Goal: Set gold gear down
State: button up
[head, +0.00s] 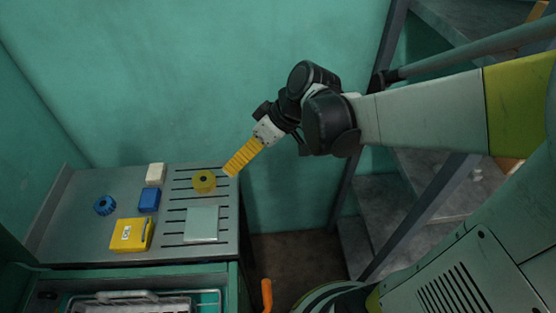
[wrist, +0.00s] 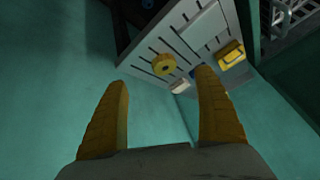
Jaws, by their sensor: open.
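The gold gear (head: 204,181), a round yellow piece with a dark centre hole, lies flat on the slotted right part of the grey counter (head: 80,225). It also shows in the wrist view (wrist: 164,64), beyond the gap between my fingers. My gripper (head: 231,171) has yellow ribbed fingers and hangs above the counter's right edge, to the right of the gear and apart from it. In the wrist view my gripper (wrist: 161,76) is open, with nothing between its fingers.
A pale square plate (head: 202,224) lies on the slots in front of the gear. To the left are a white block (head: 156,173), a blue block (head: 149,199), a blue gear (head: 104,205) and a yellow box (head: 130,235). A teal wall stands behind; metal stairs (head: 400,215) rise at right.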

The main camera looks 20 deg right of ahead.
jog(key=s+d+r+m+t+h, duration=0.1)
jog(key=s+d+r+m+h, duration=0.1)
jog(key=s, duration=0.3)
jog(key=s+d+r+m+t+h, duration=0.2)
jog(key=s+d+m+h, duration=0.1)
jog(key=s+m, duration=0.1)
jog(key=shift+s+r+m+h, duration=0.3)
jog(key=shift+s+m+h, duration=0.1)
jog(key=shift+m, duration=0.1)
dwell(0.5)
